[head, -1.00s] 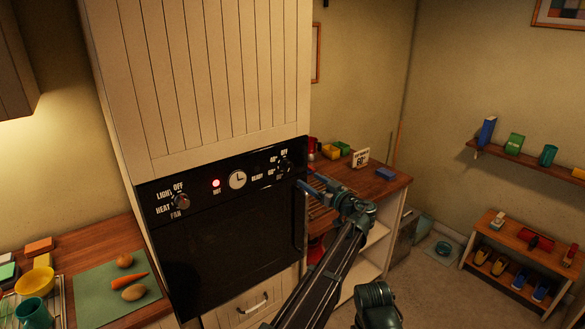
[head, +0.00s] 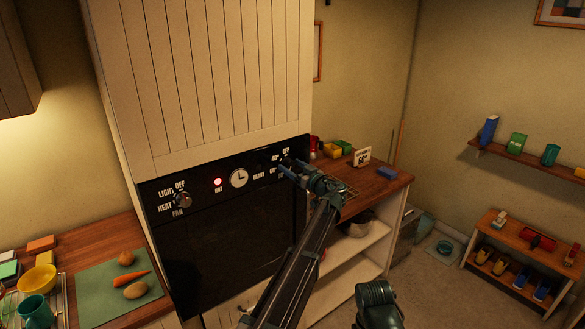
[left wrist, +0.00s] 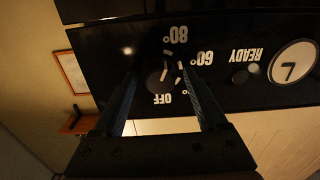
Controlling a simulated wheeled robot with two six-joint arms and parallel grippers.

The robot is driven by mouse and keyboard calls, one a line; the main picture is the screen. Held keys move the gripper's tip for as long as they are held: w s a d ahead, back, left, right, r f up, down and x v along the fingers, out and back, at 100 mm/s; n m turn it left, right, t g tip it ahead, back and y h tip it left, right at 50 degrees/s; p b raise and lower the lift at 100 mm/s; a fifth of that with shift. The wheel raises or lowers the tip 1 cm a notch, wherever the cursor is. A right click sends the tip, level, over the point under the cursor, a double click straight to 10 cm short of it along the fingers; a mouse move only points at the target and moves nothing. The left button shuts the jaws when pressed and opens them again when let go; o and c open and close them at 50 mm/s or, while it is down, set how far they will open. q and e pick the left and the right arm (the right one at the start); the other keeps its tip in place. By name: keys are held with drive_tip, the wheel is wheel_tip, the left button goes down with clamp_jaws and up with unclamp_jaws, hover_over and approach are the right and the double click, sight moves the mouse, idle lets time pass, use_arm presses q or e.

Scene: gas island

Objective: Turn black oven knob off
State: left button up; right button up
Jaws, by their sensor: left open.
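The black oven knob (head: 287,162) is at the right end of the black oven control panel. In the left wrist view the knob (left wrist: 158,81) shows upside down, ringed by white labels OFF, 60° and 80°. I cannot tell for sure which label it points at. My left gripper (head: 285,168) is open in front of the knob and partly covers it. In the left wrist view the fingers of my left gripper (left wrist: 160,76) appear on either side of the knob. I cannot tell whether they touch it.
A red light (head: 218,182) glows on the panel beside a round clock (head: 239,178). Another knob (head: 183,200) sits at the panel's left end. A wooden counter (head: 385,180) stands right of the oven; a green mat (head: 95,300) lies on the left counter.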

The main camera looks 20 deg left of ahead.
use_arm(q)
drive_tip(key=shift+c, duration=0.3)
clamp_jaws()
